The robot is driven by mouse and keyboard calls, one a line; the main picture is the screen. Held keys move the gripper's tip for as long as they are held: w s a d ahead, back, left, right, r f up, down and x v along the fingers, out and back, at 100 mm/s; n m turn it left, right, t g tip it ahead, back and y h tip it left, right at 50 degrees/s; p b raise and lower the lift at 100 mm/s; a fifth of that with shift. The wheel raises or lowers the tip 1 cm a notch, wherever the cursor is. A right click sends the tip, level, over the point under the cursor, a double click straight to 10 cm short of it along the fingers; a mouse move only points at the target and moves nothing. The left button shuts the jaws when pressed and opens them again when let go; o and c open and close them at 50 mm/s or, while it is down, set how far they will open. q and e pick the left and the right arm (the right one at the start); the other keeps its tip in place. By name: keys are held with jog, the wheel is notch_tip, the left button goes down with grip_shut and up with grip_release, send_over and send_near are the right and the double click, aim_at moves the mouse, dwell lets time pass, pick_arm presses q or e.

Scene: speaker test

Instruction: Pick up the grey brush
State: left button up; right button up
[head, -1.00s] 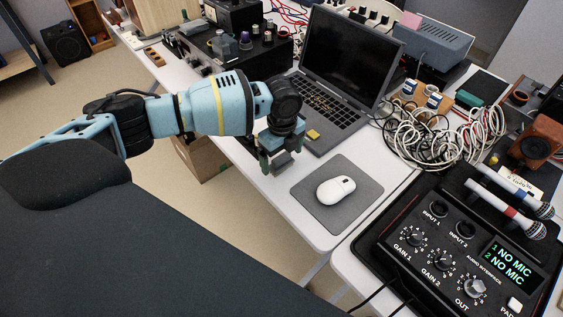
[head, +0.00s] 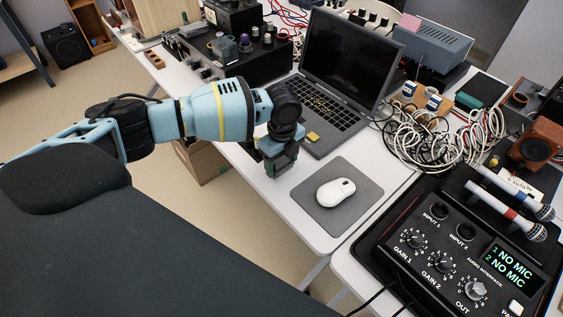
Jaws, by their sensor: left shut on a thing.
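My left gripper (head: 279,158) hangs over the white table's near edge, just left of the mouse pad and in front of the laptop. It points down and is shut on a small dark grey block, the grey brush (head: 282,165). The fingers hide most of the brush, so its bristles cannot be made out. I cannot tell whether its underside still touches the table. My right gripper is not in view.
A white mouse (head: 335,191) lies on a grey mouse pad (head: 365,207) to the right. An open laptop (head: 338,70) stands behind the gripper. Tangled cables (head: 425,140) and an audio interface (head: 455,250) are further right. Bare table shows around the pad.

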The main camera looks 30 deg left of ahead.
aim_at(282, 159)
pick_arm(q)
jog(key=shift+r, duration=0.15)
notch_tip(282, 159, up, 4)
jog(key=shift+f, duration=0.15)
jog(key=s+a+r+p, duration=0.1)
jog(key=s, duration=1.5)
jog(key=shift+a+p, duration=0.15)
jog(key=shift+p, duration=0.2)
